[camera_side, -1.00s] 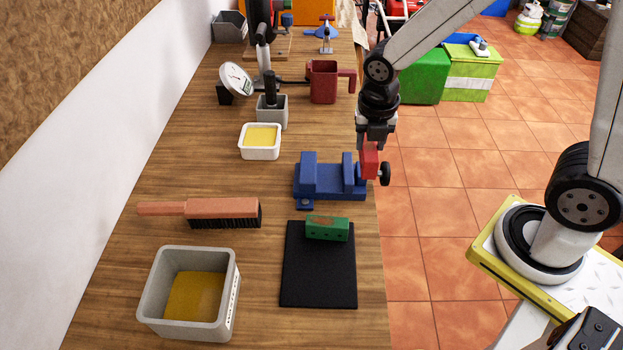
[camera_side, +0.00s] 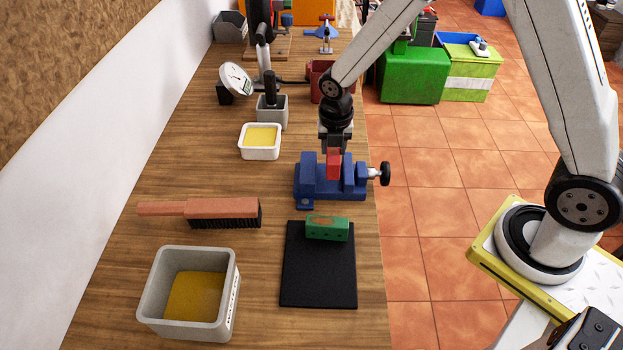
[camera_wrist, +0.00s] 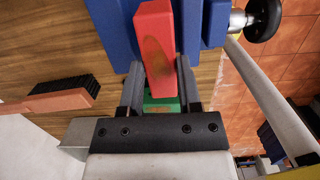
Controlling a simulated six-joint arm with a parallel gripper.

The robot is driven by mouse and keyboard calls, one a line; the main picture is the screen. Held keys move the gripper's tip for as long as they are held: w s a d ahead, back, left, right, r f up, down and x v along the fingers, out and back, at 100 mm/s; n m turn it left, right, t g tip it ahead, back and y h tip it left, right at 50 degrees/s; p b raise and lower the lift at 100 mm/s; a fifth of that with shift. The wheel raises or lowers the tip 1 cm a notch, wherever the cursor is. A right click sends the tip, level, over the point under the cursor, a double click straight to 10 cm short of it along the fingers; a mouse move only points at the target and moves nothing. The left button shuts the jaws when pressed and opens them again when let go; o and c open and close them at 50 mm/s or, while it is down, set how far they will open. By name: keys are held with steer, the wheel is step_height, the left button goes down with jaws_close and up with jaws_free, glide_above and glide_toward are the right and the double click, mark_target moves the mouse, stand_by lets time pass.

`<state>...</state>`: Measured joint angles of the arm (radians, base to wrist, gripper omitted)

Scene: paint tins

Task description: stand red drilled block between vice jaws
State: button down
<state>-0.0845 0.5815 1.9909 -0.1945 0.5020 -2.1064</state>
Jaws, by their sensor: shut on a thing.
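The red drilled block (camera_side: 333,163) is upright in my gripper (camera_side: 335,149), which is shut on its upper part. In the side view the block overlaps the gap between the jaws of the blue vice (camera_side: 317,190). I cannot tell whether its lower end is above the gap or inside it. In the wrist view the red block (camera_wrist: 157,45) stands out from between my fingers (camera_wrist: 158,90), with a brownish patch on its face. The blue vice (camera_wrist: 112,25) shows on both sides of it. The block's holes are not visible.
A green block (camera_side: 327,228) lies on a black mat (camera_side: 318,275) in front of the vice. A brush (camera_side: 222,208) and a grey bin (camera_side: 160,290) are at the left. The vice's black knob (camera_side: 385,173) overhangs the right bench edge.

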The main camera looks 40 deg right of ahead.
mark_target(331, 150)
steer(key=shift+w+f, duration=0.2)
steer(key=shift+w+f, duration=0.3)
steer(key=shift+f, duration=1.55)
steer(key=shift+f, duration=0.15)
steer(key=shift+c, duration=1.4)
jaws_free()
steer(key=shift+s+a+r, duration=0.2)
steer(key=shift+r, duration=1.85)
steer(key=shift+s+a+r, duration=0.15)
steer(key=shift+r, duration=1.9)
steer(key=shift+s+a+r, duration=0.2)
steer(key=shift+r, duration=1.85)
